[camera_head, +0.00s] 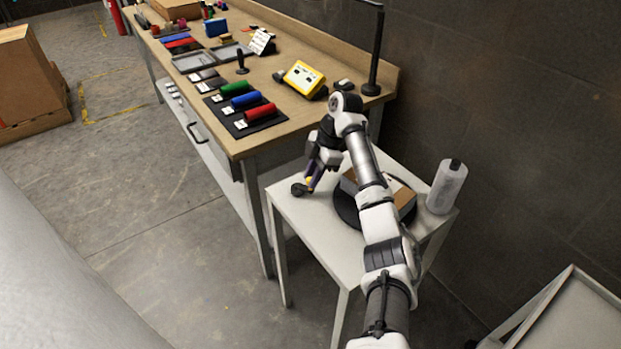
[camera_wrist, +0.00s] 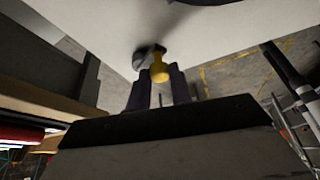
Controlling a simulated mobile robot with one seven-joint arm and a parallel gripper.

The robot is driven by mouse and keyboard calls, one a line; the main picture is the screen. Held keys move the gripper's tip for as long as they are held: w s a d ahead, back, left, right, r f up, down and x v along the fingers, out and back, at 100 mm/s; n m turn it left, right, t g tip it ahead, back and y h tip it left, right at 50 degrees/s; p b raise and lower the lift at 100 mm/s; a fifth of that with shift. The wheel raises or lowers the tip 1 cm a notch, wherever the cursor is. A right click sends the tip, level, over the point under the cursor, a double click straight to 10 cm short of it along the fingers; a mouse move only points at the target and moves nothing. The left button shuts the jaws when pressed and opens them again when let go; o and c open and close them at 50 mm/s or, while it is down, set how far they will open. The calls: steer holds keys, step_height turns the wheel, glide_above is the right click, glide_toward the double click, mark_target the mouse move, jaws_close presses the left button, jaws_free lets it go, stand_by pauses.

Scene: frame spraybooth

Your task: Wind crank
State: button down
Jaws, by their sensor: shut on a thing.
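The crank (camera_head: 298,189) is a small dark round piece with a yellow knob, at the left edge of the small white table in the head view. In the wrist view the yellow knob (camera_wrist: 159,70) shows between my fingertips, with the crank's grey body (camera_wrist: 143,57) behind it at the table's edge. My gripper (camera_head: 313,180) points down at the crank from above and is shut on the yellow knob. It also shows in the wrist view (camera_wrist: 159,80), with a dark finger on each side of the knob. The crank's shaft is not clearly visible.
The white table (camera_head: 292,210) bears a black turntable (camera_head: 345,210) with a brown box (camera_head: 405,203), partly behind my arm. The wooden workbench (camera_head: 222,137) with several tools lies close on the left. Floor in front is clear.

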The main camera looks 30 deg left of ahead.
steer(key=n, duration=0.1)
steer(key=w+n+h, duration=0.1)
steer(key=shift+a+r+n, duration=0.15)
steer(key=shift+a+n, duration=0.05)
steer(key=shift+n, duration=0.1)
steer(key=shift+w+a+n+g+h+p, duration=0.15)
steer(key=shift+w+n+h+p, duration=0.1)
steer(key=shift+n, duration=0.4)
steer(key=shift+w+a+n+g+h+p, duration=0.15)
steer(key=shift+n+h+p, duration=0.1)
steer(key=shift+n, duration=0.4)
steer(key=c, duration=1.3)
jaws_free()
steer(key=v, duration=1.1)
steer(key=shift+w+r, duration=0.2)
steer(key=shift+r, duration=0.1)
